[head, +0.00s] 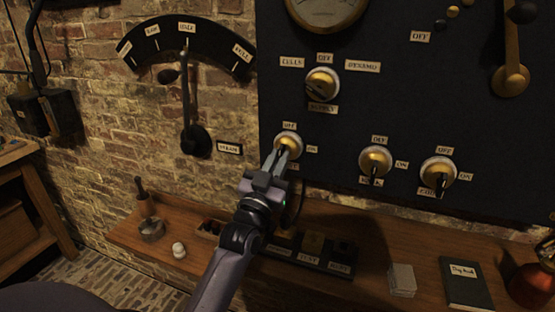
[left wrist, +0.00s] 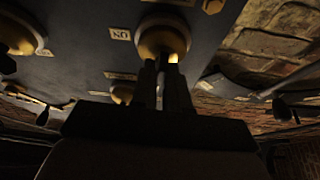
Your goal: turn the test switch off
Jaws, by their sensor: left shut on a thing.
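The leftmost round brass knob (head: 289,141) of the lower row on the dark panel has an OFF label (head: 289,126) above it and an ON label (head: 312,150) to its right. The label under it is mostly hidden by my gripper, so its name cannot be read. My left gripper (head: 283,157) comes up from below and is shut on this knob's handle. In the left wrist view the fingers (left wrist: 163,80) reach the brass knob (left wrist: 163,40) from below. The fingers cover the handle, so its exact direction is hard to tell. My right gripper is out of view.
Two similar knobs (head: 375,160) (head: 438,172) stand to the right. The wooden shelf (head: 220,230) below holds small items, a dark book (head: 466,284) and a pale block (head: 402,279).

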